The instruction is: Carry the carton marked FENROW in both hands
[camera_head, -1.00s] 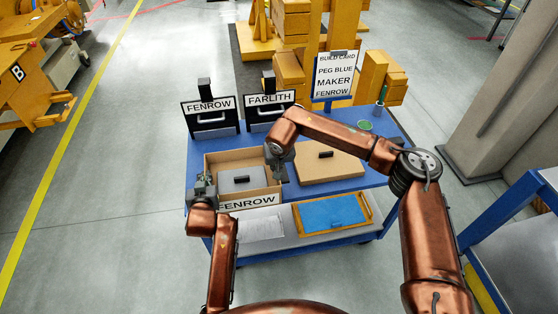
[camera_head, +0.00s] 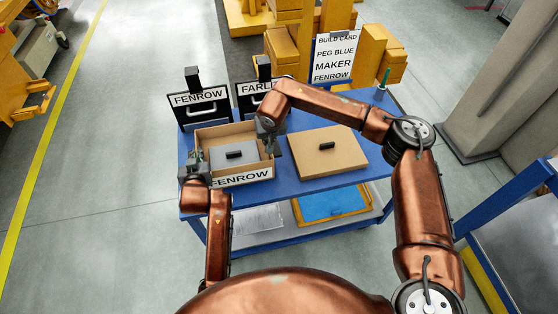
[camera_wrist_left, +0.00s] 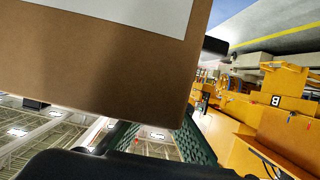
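The brown open carton (camera_head: 240,179) marked FENROW is at the left of the blue table, with a grey, dark-handled block (camera_head: 222,159) inside. My left gripper (camera_head: 200,165) is shut on its left wall and my right gripper (camera_head: 269,143) on its right wall. The carton looks level. Blue tabletop shows below its label; whether it hangs clear is hard to tell. In the left wrist view the carton's wall (camera_wrist_left: 90,70) fills the upper left, close against the ridged finger of my left gripper (camera_wrist_left: 190,140).
On the blue table (camera_head: 285,184) a brown board with a dark handle (camera_head: 327,155) lies right of the carton. Sign holders marked FENROW (camera_head: 197,98) and FARLITH, partly hidden, stand behind. A build card (camera_head: 335,60) stands at the back.

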